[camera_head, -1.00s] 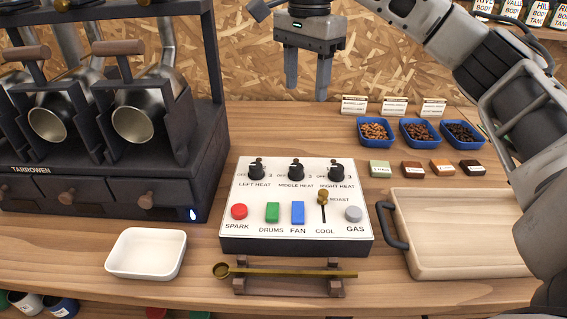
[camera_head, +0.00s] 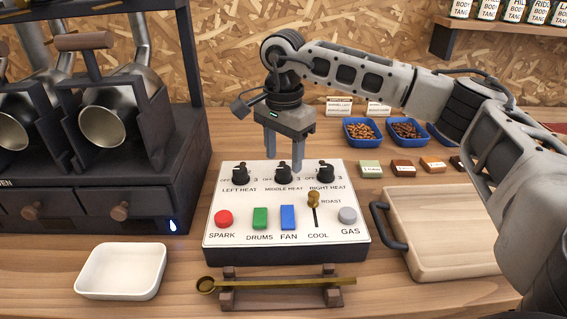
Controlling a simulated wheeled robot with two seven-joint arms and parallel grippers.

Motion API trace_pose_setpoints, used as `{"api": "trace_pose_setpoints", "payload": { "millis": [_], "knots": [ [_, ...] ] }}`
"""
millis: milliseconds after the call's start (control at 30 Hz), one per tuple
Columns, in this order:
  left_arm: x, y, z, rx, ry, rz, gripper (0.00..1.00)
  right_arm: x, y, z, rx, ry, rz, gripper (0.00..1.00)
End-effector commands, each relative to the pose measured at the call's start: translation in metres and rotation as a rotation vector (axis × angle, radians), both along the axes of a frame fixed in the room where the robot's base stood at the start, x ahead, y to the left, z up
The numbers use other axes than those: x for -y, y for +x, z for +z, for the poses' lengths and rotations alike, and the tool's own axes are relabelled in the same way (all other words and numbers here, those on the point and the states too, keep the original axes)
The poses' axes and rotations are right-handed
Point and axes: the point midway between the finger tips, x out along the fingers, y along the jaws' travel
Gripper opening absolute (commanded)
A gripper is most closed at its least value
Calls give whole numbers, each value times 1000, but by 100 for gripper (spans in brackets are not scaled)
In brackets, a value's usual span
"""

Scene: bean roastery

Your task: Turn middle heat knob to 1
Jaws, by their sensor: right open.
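The control box (camera_head: 270,240) stands on the bench with a white top. The middle heat knob (camera_head: 284,174) is a black knob in the top row, between the left heat knob (camera_head: 240,174) and the right heat knob (camera_head: 325,173). My left gripper is out of view.
Below the knobs are a red spark button (camera_head: 223,218), green drums switch (camera_head: 260,218), blue fan switch (camera_head: 288,217), roast/cool lever (camera_head: 314,203) and grey gas button (camera_head: 348,215). A roaster (camera_head: 150,205), white tray (camera_head: 122,271) and wooden board (camera_head: 440,225) surround the box.

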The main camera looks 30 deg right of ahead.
Motion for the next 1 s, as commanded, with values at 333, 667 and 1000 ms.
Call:
{"api": "trace_pose_setpoints", "payload": {
  "millis": [333,667,1000],
  "knots": [
    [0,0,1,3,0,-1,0,0,0,-27,0,0,0,52],
    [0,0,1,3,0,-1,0,0,0,-27,0,0,-1,22],
    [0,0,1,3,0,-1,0,0,0,-26,0,0,-17,8]
  ]
}}
